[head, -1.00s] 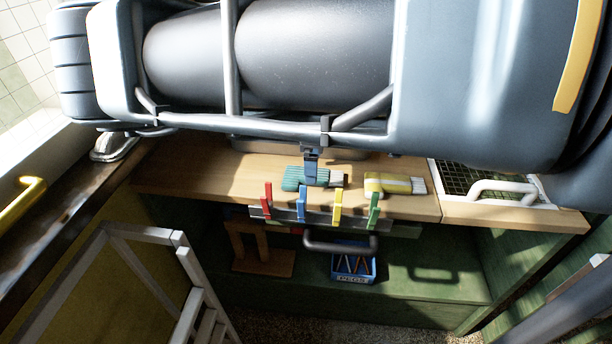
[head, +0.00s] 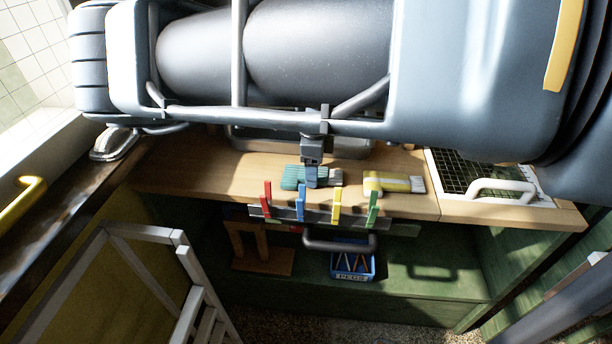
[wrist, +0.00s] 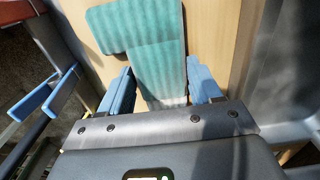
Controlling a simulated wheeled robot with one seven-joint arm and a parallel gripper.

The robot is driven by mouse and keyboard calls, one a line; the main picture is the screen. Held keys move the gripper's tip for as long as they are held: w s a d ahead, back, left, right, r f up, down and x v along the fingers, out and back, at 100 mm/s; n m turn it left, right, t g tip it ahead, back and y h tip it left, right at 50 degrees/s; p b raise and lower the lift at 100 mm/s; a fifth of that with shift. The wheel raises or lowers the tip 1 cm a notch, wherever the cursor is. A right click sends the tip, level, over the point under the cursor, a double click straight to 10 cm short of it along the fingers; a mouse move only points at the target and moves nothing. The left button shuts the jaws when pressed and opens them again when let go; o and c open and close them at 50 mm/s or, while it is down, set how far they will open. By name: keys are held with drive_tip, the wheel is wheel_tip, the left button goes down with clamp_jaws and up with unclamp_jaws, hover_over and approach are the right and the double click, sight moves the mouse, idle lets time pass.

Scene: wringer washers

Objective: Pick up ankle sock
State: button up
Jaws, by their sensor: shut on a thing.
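A teal ribbed sock (head: 291,177) with a pale cuff lies on the wooden counter in the head view. It also shows in the wrist view (wrist: 155,45), its foot bent to the left at the top. My gripper (head: 311,183) is over the cuff end of this sock. In the wrist view the blue fingers of my gripper (wrist: 160,88) stand on either side of the sock's leg, shut on it. The lower cuff is partly hidden by the gripper body. A yellow sock (head: 388,183) with a pale cuff lies to the right, apart from the gripper.
Red, blue, yellow and green pegs (head: 338,207) stand along the counter's front edge. A wire-mesh tray with a white handle (head: 500,187) is at the right. A blue peg box (head: 352,265) sits on the green shelf below. A white rack (head: 180,240) stands at the left.

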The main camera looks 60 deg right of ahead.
drive_tip(key=shift+c, duration=1.3)
drive_tip(key=shift+r, duration=0.55)
wheel_tip(320, 180, up, 2)
drive_tip(key=shift+r, duration=0.25)
drive_tip(key=s+a+r+p, duration=0.3)
drive_tip(key=s+r, duration=0.4)
drive_tip(key=s, duration=0.6)
drive_tip(key=s+a+r+p, duration=0.4)
drive_tip(key=s+r, duration=0.4)
drive_tip(key=s, duration=0.4)
drive_tip(key=shift+s+a+r, duration=0.2)
drive_tip(key=shift+s, duration=0.15)
